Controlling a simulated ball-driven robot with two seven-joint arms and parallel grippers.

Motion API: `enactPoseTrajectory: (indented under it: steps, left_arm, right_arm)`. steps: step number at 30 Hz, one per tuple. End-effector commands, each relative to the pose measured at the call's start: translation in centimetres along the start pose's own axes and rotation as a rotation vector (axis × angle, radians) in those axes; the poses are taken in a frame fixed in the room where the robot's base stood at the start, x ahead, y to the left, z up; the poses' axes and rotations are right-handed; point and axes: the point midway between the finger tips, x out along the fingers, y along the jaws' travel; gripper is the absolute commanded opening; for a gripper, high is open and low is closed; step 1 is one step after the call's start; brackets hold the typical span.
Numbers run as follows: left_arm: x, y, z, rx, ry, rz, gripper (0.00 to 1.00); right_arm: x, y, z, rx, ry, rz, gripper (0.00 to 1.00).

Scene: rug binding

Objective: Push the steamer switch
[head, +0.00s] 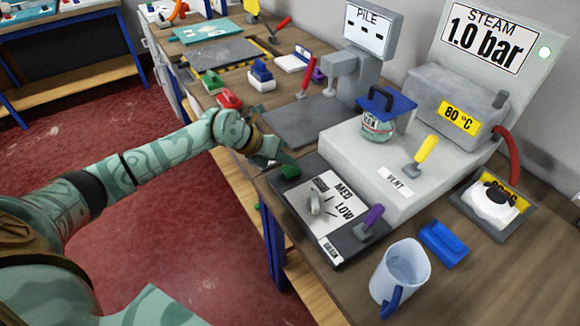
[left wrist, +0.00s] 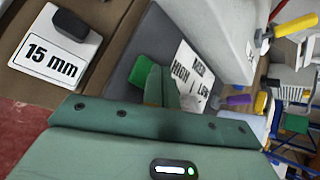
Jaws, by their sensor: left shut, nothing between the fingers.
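The dark control panel (head: 340,250) sits at the table's front edge, with a HIGH/MED/LOW dial plate (head: 328,205). A green switch (head: 290,172) is at the panel's far left corner. It also shows as a bright green block in the left wrist view (left wrist: 140,71), partly hidden by my fingers. My left gripper (head: 276,158) is shut and empty, its fingertips right at the green switch. I cannot tell whether they touch it. My right gripper is not in view.
A grey steamer block (head: 345,170) with a yellow VENT lever (head: 425,148) stands behind the panel. A purple lever (head: 370,222) is on the panel's near end. A 15 mm plate (left wrist: 45,60) lies beside the panel.

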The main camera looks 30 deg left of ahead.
Motion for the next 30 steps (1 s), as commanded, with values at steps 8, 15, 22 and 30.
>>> enactPoseTrajectory:
  steps: [8, 15, 22, 30]
  left_arm:
    - [0.27, 0.18, -0.2, 0.0, 0.001, 0.0, 0.0]
    - [0.47, 0.32, -0.35, 0.0, 0.001, 0.0, 0.0]
    - [0.67, 0.46, -0.51, -0.001, 0.001, -0.001, 0.0]
    - [0.72, 0.5, -0.57, -0.001, 0.002, 0.0, 0.0]
  right_arm:
    - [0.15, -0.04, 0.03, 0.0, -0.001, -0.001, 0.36]
    - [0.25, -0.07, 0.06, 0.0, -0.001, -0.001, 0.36]
    - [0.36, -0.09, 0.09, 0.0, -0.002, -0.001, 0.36]
    - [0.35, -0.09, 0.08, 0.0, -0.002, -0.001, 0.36]
